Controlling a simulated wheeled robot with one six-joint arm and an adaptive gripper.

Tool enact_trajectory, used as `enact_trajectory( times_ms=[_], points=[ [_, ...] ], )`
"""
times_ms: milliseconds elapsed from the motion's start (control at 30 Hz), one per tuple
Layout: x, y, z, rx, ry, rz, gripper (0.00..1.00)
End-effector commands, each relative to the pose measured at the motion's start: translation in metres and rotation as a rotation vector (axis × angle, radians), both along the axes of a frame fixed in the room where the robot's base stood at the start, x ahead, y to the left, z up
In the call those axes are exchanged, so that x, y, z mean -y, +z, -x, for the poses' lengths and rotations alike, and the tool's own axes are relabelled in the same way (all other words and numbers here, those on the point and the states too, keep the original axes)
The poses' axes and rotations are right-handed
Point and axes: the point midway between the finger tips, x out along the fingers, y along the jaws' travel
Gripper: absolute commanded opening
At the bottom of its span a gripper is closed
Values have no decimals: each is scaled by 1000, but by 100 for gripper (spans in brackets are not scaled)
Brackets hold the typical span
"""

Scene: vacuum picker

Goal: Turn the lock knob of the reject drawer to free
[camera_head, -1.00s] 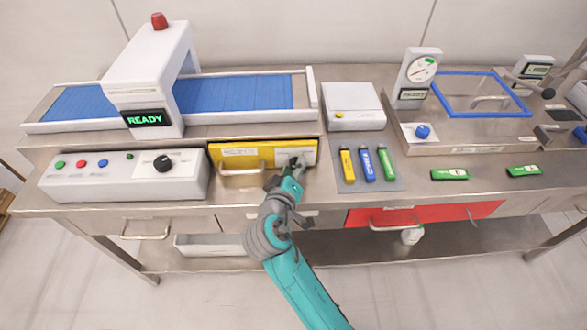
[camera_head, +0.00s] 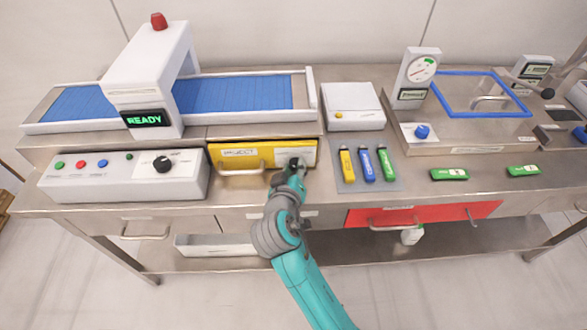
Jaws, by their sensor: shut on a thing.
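The reject drawer (camera_head: 225,154) has a yellow front with a metal handle (camera_head: 241,169) and a "REJECT" label. It sits shut under the conveyor, left of centre. My gripper (camera_head: 294,163) is at the right part of the yellow front, where the lock knob is. It is shut on the knob, which its fingers mostly hide. I cannot tell the knob's angle.
A grey control box (camera_head: 120,182) with buttons and a black dial stands left of the drawer. Yellow, blue and green tools (camera_head: 368,166) lie on a grey mat to the right. A red drawer (camera_head: 440,213) is below the table's front edge.

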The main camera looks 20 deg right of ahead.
Motion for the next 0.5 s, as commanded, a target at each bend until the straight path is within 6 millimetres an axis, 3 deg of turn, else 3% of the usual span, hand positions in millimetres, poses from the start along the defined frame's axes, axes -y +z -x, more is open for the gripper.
enact_trajectory(
  times_ms=[500],
  points=[
    [5,0,2,150,-2,-468,0]
  ],
)
